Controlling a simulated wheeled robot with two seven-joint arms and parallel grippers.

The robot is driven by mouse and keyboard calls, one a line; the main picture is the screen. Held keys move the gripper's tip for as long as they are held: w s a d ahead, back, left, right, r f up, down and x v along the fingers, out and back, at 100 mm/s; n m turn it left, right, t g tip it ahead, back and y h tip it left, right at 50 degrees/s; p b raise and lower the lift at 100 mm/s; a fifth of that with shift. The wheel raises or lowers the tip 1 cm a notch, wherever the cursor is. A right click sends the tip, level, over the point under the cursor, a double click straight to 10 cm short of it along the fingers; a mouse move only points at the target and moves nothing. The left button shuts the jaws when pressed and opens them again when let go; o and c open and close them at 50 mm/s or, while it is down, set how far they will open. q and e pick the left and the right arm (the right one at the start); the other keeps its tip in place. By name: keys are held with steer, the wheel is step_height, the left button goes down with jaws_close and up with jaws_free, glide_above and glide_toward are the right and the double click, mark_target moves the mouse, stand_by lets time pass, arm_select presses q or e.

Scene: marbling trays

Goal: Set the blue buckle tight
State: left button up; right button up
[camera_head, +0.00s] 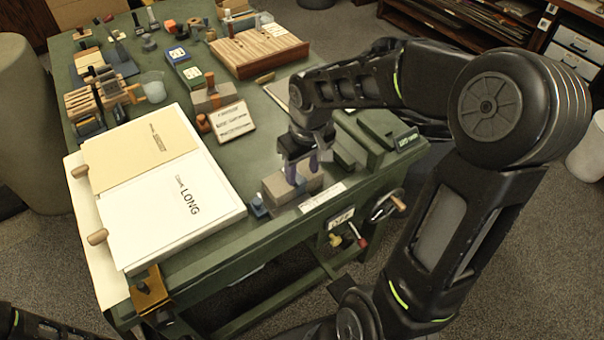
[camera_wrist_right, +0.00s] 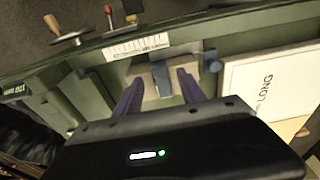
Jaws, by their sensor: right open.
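My right gripper (camera_head: 302,170) is over a pale grey-brown block (camera_head: 286,192) near the table's front edge. In the right wrist view its two purple fingers (camera_wrist_right: 160,76) are apart, one on each side of a blue-grey buckle-like piece (camera_wrist_right: 161,80) lying across the block (camera_wrist_right: 148,88). I cannot tell whether the fingers touch that piece. In the head view the gripper hides it. A small blue part (camera_head: 258,206) sits beside the block's left end; it also shows in the right wrist view (camera_wrist_right: 210,61). My left gripper is out of view.
A large white book marked LONG (camera_head: 190,205) lies left of the block. A white label strip (camera_head: 322,197) runs along the front edge, with handles and a crank (camera_head: 384,208) below it. A green box (camera_head: 380,140) stands to the right. Wooden blocks and tools crowd the back.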

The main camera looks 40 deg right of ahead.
steer(key=r, duration=0.5)
steer(key=shift+s, duration=0.35)
